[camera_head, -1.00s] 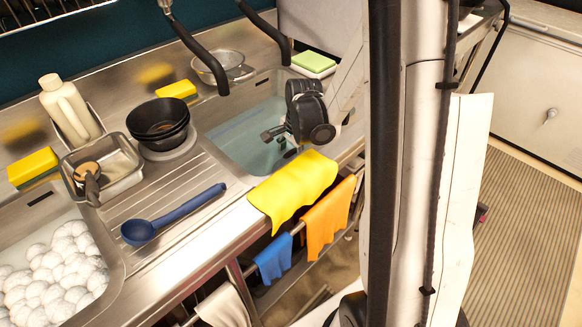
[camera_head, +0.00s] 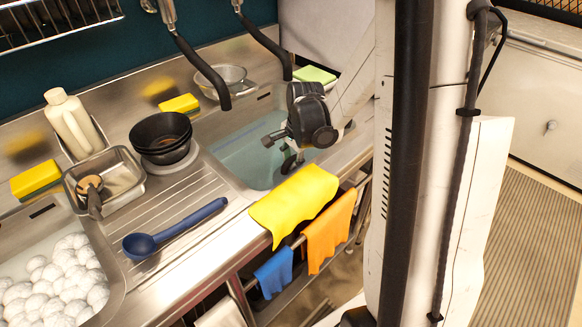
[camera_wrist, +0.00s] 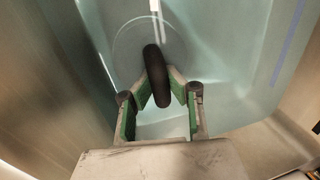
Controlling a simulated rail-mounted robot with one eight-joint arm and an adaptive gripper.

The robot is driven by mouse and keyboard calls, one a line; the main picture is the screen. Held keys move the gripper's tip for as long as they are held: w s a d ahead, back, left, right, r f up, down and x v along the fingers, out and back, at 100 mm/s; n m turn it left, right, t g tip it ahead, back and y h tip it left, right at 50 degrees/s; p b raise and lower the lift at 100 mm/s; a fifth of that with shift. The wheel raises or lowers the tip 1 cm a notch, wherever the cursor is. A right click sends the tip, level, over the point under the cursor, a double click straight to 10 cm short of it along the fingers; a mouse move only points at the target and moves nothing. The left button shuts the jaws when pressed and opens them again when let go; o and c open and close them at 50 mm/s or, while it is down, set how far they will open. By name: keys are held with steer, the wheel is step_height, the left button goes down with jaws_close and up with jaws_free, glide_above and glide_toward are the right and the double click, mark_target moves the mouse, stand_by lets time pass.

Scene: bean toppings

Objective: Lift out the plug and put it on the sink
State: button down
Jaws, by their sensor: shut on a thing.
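The plug (camera_wrist: 156,62) shows in the wrist view as an upright black loop-like piece above a pale, clear-looking disc in the sink. My gripper (camera_wrist: 162,88) has its green-padded fingers closed around the black piece from both sides. In the head view my gripper (camera_head: 290,164) points down into the right-hand sink basin (camera_head: 236,158), which holds pale bluish water. The plug cannot be made out clearly there, and I cannot tell whether it is clear of the drain.
A yellow cloth (camera_head: 293,205) hangs over the sink's front edge. A blue ladle (camera_head: 172,230) lies on the ribbed drainboard (camera_head: 185,205). Black bowls (camera_head: 162,138) stand beside the basin. Two black faucet hoses (camera_head: 203,70) hang above. A green sponge (camera_head: 315,75) sits behind my gripper.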

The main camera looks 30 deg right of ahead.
step_height(320, 180, up, 7)
steer(key=shift+r+p, duration=0.15)
steer(key=shift+p, duration=0.55)
step_height(320, 180, up, 8)
steer(key=p, duration=0.5)
steer(key=shift+f, duration=0.2)
step_height(320, 180, up, 9)
steer(key=p, duration=0.5)
steer(key=shift+f+p, duration=0.2)
steer(key=shift+p, duration=0.1)
steer(key=shift+d, duration=0.1)
